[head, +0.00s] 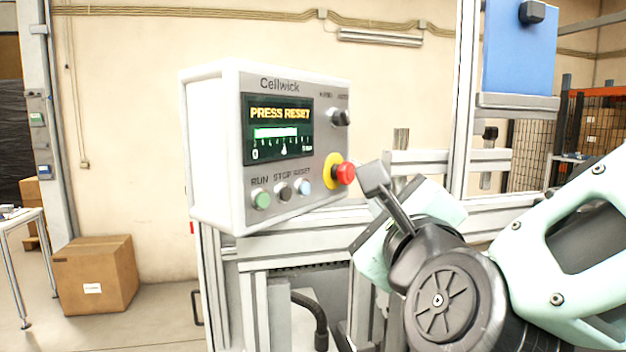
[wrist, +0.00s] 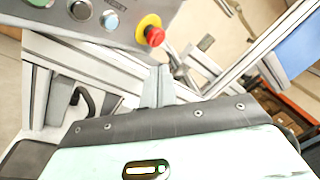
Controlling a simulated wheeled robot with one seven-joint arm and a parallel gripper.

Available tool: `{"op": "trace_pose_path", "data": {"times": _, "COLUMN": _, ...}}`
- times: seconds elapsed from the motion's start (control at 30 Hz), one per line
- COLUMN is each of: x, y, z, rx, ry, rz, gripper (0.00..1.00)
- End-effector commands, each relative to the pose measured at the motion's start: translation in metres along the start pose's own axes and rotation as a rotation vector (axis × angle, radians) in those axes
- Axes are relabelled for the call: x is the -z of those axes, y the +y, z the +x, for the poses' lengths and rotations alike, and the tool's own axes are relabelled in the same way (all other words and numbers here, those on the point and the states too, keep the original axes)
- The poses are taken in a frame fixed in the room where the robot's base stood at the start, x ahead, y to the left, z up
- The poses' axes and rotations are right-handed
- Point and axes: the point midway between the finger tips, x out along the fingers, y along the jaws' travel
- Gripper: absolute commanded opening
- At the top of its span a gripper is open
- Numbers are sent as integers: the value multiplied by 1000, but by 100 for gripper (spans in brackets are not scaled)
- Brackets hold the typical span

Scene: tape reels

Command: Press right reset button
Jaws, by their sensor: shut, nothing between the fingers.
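The reset button (head: 303,187) is a pale blue round button under the label RESET, rightmost in the row on the front of the white Cellwick control box (head: 213,150). It also shows in the wrist view (wrist: 110,20), at the upper left. The box's screen (head: 278,127) reads PRESS RESET. My gripper's pale grey fingers (wrist: 158,87) are together and empty in the wrist view, below the buttons in the picture and apart from them. In the head view my gripper is at the right of the box, its fingertips hidden behind its own body.
A red emergency stop on a yellow collar (head: 343,173) sticks out close to the right of the reset button. A grey STOP button (head: 282,191) and a green RUN button (head: 261,198) are to its left. A black knob (head: 341,117) is above. Metal frame rails (head: 300,245) run below the box.

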Motion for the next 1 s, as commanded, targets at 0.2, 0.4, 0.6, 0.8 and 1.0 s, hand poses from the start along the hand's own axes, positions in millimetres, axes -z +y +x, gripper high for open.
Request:
{"op": "trace_pose_path", "data": {"times": 0.2, "x": 0, "y": 1, "z": 0, "rx": -1, "ry": 0, "rz": -2, "gripper": 0}}
{"op": "trace_pose_path", "data": {"times": 0.4, "x": -5, "y": 5, "z": 6, "rx": -4, "ry": 1, "rz": -3, "gripper": 0}}
{"op": "trace_pose_path", "data": {"times": 0.6, "x": -18, "y": 17, "z": 24, "rx": -5, "ry": 2, "rz": -2, "gripper": 0}}
{"op": "trace_pose_path", "data": {"times": 0.8, "x": -32, "y": 31, "z": 43, "rx": -5, "ry": 1, "rz": -3, "gripper": 0}}
{"op": "trace_pose_path", "data": {"times": 1.0, "x": -39, "y": 43, "z": 56, "rx": -2, "ry": 0, "rz": -2, "gripper": 0}}
